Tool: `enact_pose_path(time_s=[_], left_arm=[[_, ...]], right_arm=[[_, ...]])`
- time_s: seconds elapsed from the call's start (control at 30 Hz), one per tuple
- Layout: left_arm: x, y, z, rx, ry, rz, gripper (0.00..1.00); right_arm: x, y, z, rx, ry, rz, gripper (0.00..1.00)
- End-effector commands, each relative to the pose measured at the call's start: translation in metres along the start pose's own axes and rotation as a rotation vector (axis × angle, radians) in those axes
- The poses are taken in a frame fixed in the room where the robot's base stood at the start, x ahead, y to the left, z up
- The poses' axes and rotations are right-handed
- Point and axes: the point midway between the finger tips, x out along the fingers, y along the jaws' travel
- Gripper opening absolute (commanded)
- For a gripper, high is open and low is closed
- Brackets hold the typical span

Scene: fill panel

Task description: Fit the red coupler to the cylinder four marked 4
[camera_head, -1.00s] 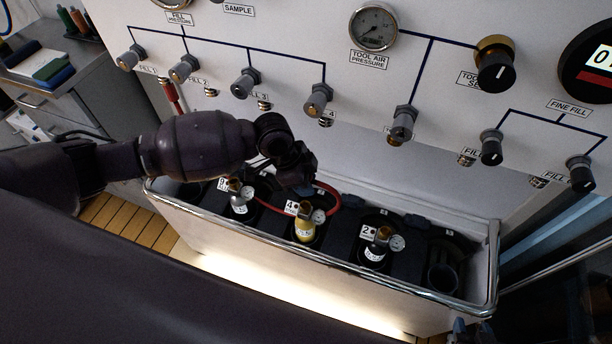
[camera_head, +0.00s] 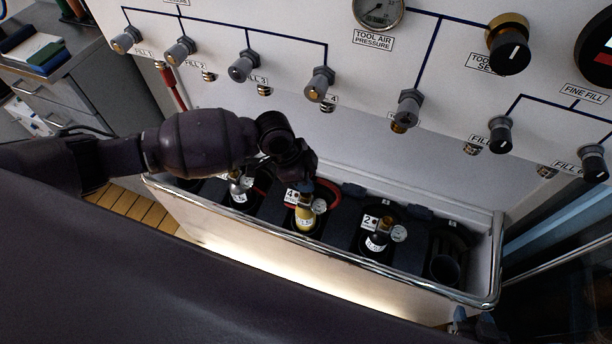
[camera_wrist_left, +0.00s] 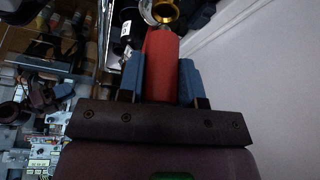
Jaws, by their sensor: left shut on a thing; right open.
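In the left wrist view, the blue fingers of my left gripper (camera_wrist_left: 161,76) are shut on the red coupler (camera_wrist_left: 160,62). The coupler's front end is close to a brass valve ring (camera_wrist_left: 166,11); I cannot tell whether they touch. The red hose (camera_head: 330,192) curves behind the gripper. The blue fingertips of my right gripper (camera_head: 474,325) show apart at the lower right, empty.
Dark cylinders stand on either side, one by the tag marked 2 (camera_head: 376,240) and one to the left (camera_head: 240,190). The trough's metal rim (camera_head: 400,284) runs in front. The white panel with knobs and a gauge (camera_head: 379,8) rises behind.

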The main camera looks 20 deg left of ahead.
Motion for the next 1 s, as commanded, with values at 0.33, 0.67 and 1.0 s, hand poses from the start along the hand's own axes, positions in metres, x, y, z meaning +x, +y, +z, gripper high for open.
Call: enact_pose_path(time_s=[0.33,0.67,1.0], left_arm=[[-0.0010,-0.0003,-0.0004,0.000,0.000,-0.001,0.07],[0.0000,0.0000,-0.0001,0.000,0.000,0.000,0.07],[-0.0006,-0.0001,-0.0005,0.000,0.000,-0.001,0.07]], right_arm=[[-0.0010,-0.0008,-0.0043,0.005,0.005,0.001,0.43],[-0.0011,0.0004,-0.0039,0.000,0.005,0.001,0.43],[-0.0021,0.0024,-0.0053,-0.008,0.006,0.000,0.43]])
